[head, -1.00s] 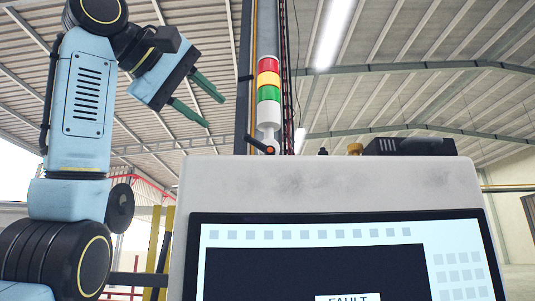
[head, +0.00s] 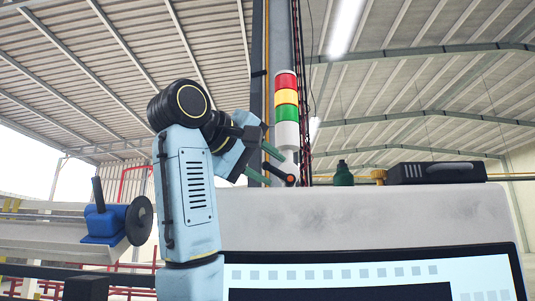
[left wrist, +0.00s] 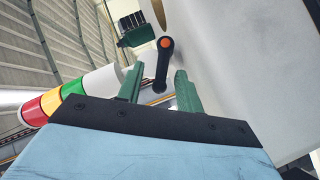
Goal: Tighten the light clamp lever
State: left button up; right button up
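The clamp lever (head: 288,169) is a short black handle with an orange cap, at the foot of the signal light (head: 286,105) with its red, yellow and green bands. In the left wrist view the lever (left wrist: 163,66) stands between the two green fingers. My left gripper (head: 271,168) is open at the lever, its fingers apart on either side; it also shows in the left wrist view (left wrist: 158,85). I see gaps between fingers and lever, so it does not look gripped. The clamp under the lever is partly hidden. My right gripper is not in view.
The grey-white cabinet (head: 360,212) with its screen (head: 375,275) fills the lower right. A blue device with a disc (head: 105,223) is at left.

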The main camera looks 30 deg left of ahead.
pick_arm(q)
jog(key=shift+w+f, duration=0.1)
jog(key=shift+w, duration=0.05)
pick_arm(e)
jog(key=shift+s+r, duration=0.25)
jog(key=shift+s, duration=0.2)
pick_arm(q)
grip_shut()
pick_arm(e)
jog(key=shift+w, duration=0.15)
